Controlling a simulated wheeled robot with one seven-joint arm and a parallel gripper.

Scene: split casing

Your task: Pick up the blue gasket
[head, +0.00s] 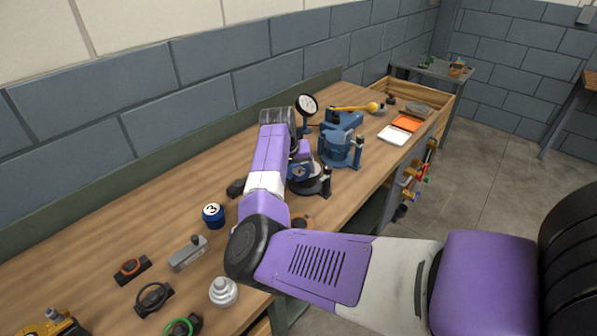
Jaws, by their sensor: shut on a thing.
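My gripper (300,168) is at the end of my purple arm, pointing down over a dark round base on the bench. My forearm and wrist hide much of it from the left. A small blue piece, which looks like the blue gasket (297,174), shows at the fingertips, and the gripper is shut on it. The gasket's outline is mostly hidden, and I cannot tell whether it touches the base. The dark round casing base (318,187) has upright posts. A blue casing-like part (341,148) stands just to its right.
Dark holders with a red-orange ring (131,268), a black ring (153,298) and a green ring (181,328) lie at the near left. A grey block (188,253), a blue numbered knob (213,215) and a dial gauge (307,105) stand on the bench.

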